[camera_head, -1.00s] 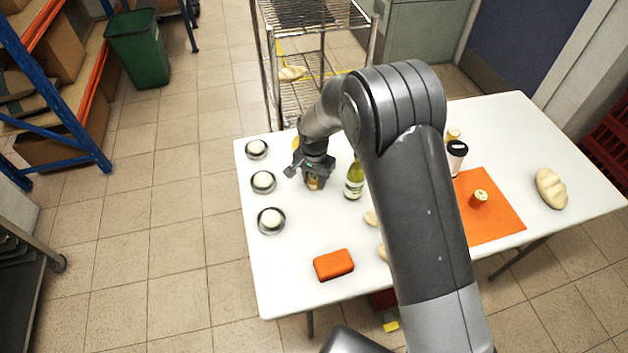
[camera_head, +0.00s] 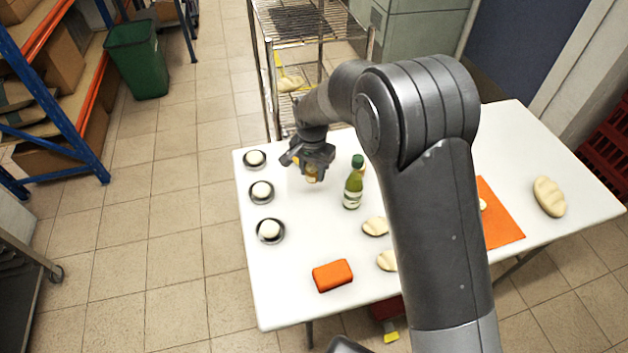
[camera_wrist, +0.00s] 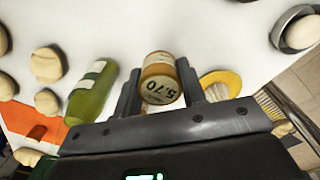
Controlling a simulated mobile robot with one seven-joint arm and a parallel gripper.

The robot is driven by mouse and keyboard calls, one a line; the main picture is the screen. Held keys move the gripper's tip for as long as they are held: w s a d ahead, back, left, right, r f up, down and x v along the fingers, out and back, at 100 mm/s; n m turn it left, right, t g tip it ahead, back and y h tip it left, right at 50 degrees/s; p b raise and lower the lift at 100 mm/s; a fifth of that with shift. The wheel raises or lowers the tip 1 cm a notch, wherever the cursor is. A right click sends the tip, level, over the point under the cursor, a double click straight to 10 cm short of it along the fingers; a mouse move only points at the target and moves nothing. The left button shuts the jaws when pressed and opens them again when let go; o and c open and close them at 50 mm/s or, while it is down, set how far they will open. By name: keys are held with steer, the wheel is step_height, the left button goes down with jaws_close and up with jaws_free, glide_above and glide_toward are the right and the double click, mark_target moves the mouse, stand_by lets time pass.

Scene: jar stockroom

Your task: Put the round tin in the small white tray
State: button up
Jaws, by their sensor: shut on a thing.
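My gripper (camera_head: 311,168) is shut on a small round tin (camera_wrist: 160,78) over the far left part of the white table. In the wrist view the tin sits between the two fingers, amber-brown with a pale band, and its end facing the camera reads 5.70. In the head view only a little of the tin (camera_head: 311,178) shows below the gripper. I cannot make out a small white tray in either view; my arm hides part of the table.
A green bottle (camera_head: 354,185) stands close right of the gripper. Three dark dishes holding white rounds, one of them the near dish (camera_head: 270,231), line the left edge. An orange block (camera_head: 332,275), bread rolls (camera_head: 375,226) and an orange mat (camera_head: 498,213) lie on the table (camera_head: 285,290).

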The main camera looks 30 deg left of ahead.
mark_target(312, 167)
step_height(312, 167, up, 11)
steer(key=shift+r, duration=0.1)
steer(key=w+d, duration=2.4)
steer(key=d, duration=0.3)
steer(key=a+f, duration=0.3)
steer(key=f, duration=0.1)
steer(key=w+a+f, duration=0.1)
steer(key=a+f, duration=0.7)
steer(key=shift+w+a+f, duration=0.15)
steer(key=shift+w+f, duration=0.05)
steer(key=shift+f, duration=2.05)
steer(key=shift+f, duration=0.1)
steer(key=shift+f, duration=0.5)
